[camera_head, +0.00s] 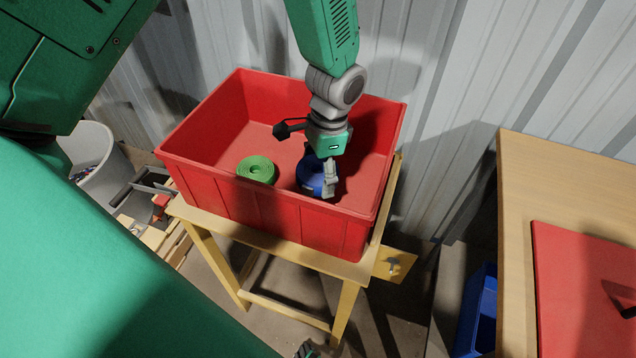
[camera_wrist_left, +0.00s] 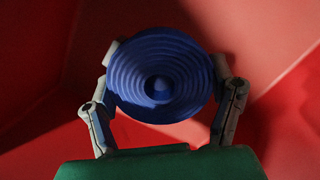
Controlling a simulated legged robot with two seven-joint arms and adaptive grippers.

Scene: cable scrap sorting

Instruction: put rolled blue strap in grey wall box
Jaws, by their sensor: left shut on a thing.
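The rolled blue strap (camera_head: 310,176) is inside the red bin, in its right half. My left gripper (camera_head: 320,178) reaches down into the bin from above and is shut on the strap. In the left wrist view the blue strap (camera_wrist_left: 160,75) sits between the two fingers of my left gripper (camera_wrist_left: 163,95), its coiled face toward the camera. I cannot tell whether the strap touches the bin floor. I cannot make out a grey wall box for certain.
The red bin (camera_head: 290,215) stands on a wooden stand (camera_head: 285,250). A rolled green strap (camera_head: 256,170) lies in it, left of my gripper. A grey round container (camera_head: 95,165) stands at left. A wooden table (camera_head: 515,200) and a blue bin (camera_head: 477,315) are at right. A corrugated wall (camera_head: 440,110) rises behind.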

